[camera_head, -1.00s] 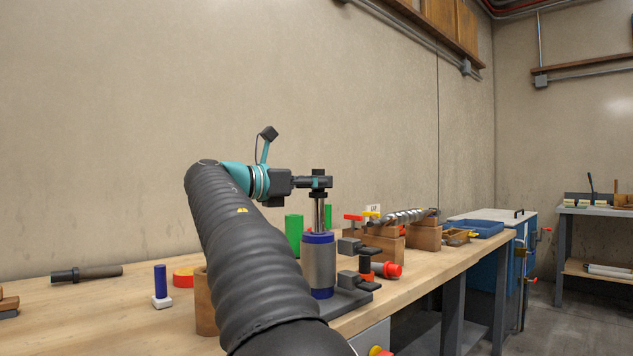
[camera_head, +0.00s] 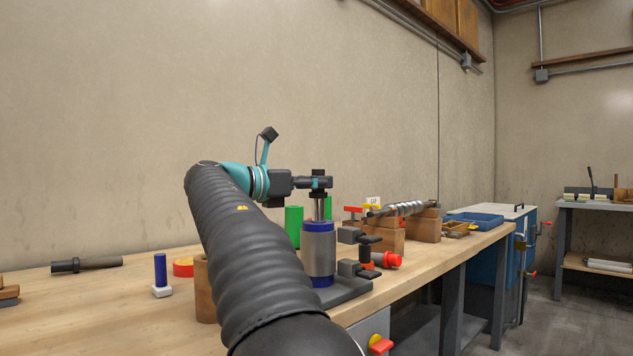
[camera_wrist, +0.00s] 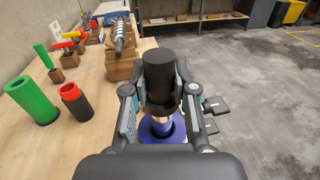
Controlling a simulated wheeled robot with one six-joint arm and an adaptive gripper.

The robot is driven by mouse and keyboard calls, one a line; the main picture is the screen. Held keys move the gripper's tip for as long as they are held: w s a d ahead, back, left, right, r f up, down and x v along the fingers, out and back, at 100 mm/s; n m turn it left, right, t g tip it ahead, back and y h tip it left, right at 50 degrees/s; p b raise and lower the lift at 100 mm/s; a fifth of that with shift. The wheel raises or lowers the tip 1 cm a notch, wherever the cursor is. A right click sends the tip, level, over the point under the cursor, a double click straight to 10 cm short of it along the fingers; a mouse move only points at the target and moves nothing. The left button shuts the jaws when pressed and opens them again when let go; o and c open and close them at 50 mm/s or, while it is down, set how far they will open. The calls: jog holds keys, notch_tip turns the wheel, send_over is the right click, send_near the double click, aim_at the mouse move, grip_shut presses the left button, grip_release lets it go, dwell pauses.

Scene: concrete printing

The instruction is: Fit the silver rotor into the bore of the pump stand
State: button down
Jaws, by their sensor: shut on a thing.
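The pump stand is a grey upright cylinder (camera_head: 319,262) with blue collars, on a dark base plate at the near edge of the bench. My gripper (camera_head: 318,183) is above it and shut on the rotor's dark upper end. The rotor's silver shaft (camera_head: 319,209) hangs upright down to the top collar, where its lower end is hidden, seemingly in the bore. In the wrist view the rotor's dark cylindrical top (camera_wrist: 158,76) sits between the fingers, with the blue collar (camera_wrist: 160,128) around the line of the shaft below. How deep it sits cannot be seen.
Dark clamps (camera_head: 356,268) and a red-ended part (camera_head: 386,260) stand right of the stand. Green cylinders (camera_head: 293,226) are behind it. A screw shaft (camera_head: 402,209) lies on wooden blocks. A blue post on a white base (camera_head: 161,275) stands left; the bench's left is mostly free.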

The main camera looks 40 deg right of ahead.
aim_at(316, 197)
jog(key=shift+f+b, duration=0.65)
jog(key=shift+f, duration=0.65)
jog(key=shift+f+p, duration=0.1)
jog(key=shift+p, duration=0.3)
dwell(0.7)
jog(key=shift+r+g+p, duration=0.2)
jog(key=shift+g+p, duration=0.3)
jog(key=shift+p, duration=0.2)
jog(key=shift+m+g+p, duration=0.8)
jog(key=shift+g+p, duration=0.1)
jog(key=shift+p, duration=0.35)
jog(key=shift+f+m+g+y+p, duration=0.1)
jog(key=shift+m+g+y+p, duration=0.3)
jog(key=shift+p, duration=0.45)
jog(key=shift+w+f+m+g+y, duration=0.1)
jog(key=shift+f+m+g+y, duration=0.1)
jog(key=shift+m+g, duration=0.25)
jog(key=shift+w+f+m+g+y, duration=0.1)
jog(key=shift+m+g+y, duration=0.15)
jog(key=shift+g, duration=0.3)
jog(key=shift+s+m+g+y, duration=0.1)
jog(key=shift+m+g+y, duration=0.55)
jog(key=shift+g, duration=0.35)
